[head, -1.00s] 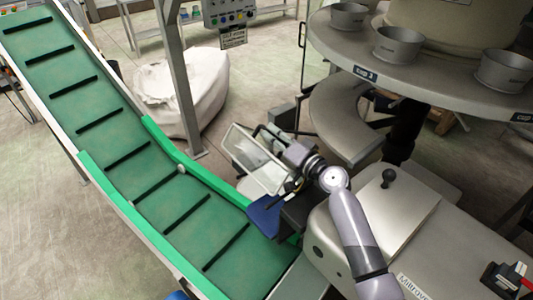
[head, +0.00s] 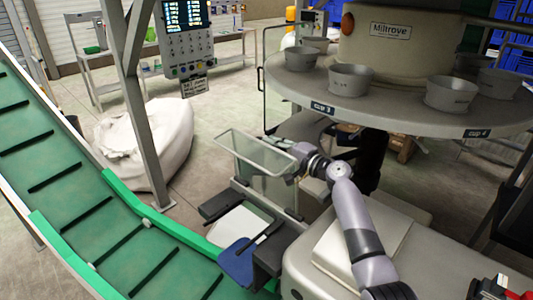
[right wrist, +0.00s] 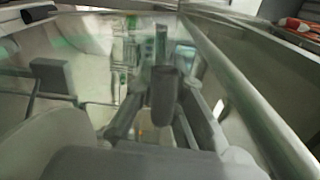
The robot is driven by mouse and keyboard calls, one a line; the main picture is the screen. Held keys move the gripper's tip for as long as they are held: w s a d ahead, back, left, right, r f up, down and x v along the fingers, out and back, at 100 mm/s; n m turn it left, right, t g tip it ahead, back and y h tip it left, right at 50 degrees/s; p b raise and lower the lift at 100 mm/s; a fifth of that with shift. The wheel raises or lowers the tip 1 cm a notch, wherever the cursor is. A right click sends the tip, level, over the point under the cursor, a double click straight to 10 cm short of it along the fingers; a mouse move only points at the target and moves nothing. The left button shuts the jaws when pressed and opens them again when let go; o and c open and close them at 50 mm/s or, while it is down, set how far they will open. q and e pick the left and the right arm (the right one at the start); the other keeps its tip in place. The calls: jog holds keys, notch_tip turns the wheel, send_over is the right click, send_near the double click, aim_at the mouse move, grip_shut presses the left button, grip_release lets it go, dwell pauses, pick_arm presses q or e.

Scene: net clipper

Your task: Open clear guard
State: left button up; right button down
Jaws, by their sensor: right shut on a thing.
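The clear guard (head: 258,152) is a see-through, thin-framed panel at the middle of the head view. It stands raised and tilted above the machine's mouth, where a pale surface (head: 240,228) lies uncovered. My right gripper (head: 299,160) is shut on the guard at its right end; the arm partly covers the contact. In the right wrist view, my fingers (right wrist: 163,100) show close up with the clear panel around them; the exact grip there is blurred. My left gripper is not in view.
A green cleated conveyor (head: 55,180) runs along the left, with a blue flap (head: 238,262) near its lower end. A round table with grey cups (head: 350,80) overhangs behind my right arm. A steel post (head: 140,120) and white sack (head: 170,135) stand at the back left.

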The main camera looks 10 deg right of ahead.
jog(key=shift+w+d, duration=0.25)
jog(key=shift+d, duration=0.05)
jog(key=shift+m, duration=0.3)
jog(key=c, duration=1.7)
grip_release()
jog(key=shift+r, duration=0.1)
jog(key=shift+o, duration=0.2)
jog(key=v, duration=1.2)
